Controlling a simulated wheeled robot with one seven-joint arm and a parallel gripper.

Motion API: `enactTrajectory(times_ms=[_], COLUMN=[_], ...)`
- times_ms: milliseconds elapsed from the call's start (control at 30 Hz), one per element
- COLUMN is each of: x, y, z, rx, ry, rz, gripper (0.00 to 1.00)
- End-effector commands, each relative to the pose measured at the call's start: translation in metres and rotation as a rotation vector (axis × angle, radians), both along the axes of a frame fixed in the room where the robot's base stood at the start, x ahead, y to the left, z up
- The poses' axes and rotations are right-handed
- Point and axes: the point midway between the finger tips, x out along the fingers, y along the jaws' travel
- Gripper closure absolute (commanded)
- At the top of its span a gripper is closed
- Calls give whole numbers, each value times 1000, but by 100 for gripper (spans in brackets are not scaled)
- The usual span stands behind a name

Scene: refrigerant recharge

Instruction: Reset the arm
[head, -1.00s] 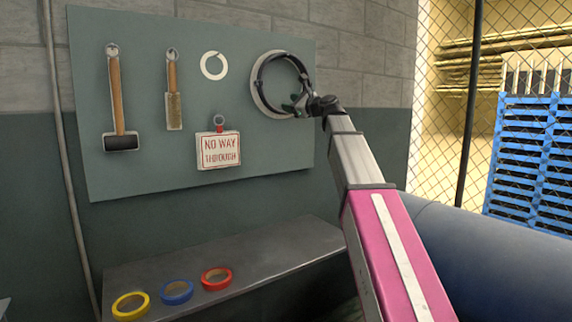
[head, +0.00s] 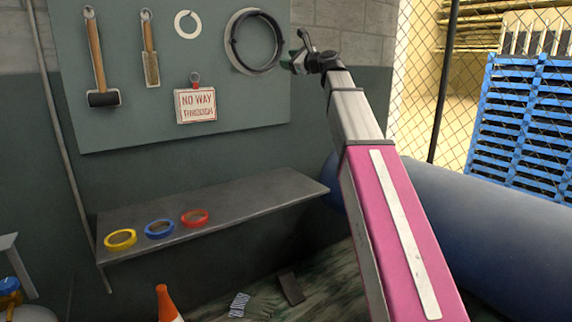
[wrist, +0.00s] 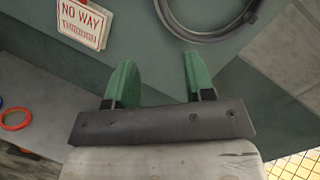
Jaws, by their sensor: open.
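My gripper (head: 296,60) is at the end of my raised pink and silver arm, in front of the right edge of the pegboard. In the wrist view its two green fingers (wrist: 157,85) are apart with nothing between them. A dark coiled hose (head: 256,42) hangs on the board just left of my gripper in the head view, apart from it. The hose's lower edge also shows at the top of the wrist view (wrist: 208,32).
The grey-green board (head: 140,115) also holds a hammer (head: 97,60), a brush (head: 149,50), a white ring (head: 187,24) and a NO WAY THROUGH sign (head: 196,105). Yellow, blue and red tape rolls lie on the shelf (head: 250,200) below. A blue tank (head: 480,220) lies to the right.

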Motion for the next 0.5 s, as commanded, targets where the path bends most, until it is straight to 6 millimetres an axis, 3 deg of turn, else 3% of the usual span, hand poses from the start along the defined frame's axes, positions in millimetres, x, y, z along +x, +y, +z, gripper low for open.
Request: enactTrajectory(times_ms=[267,500], x=[5,9], y=[-3,-7], z=[-41,-95], rx=[-95,-226], ry=[-7,-17], rz=[-16,-28], gripper=[51,51])
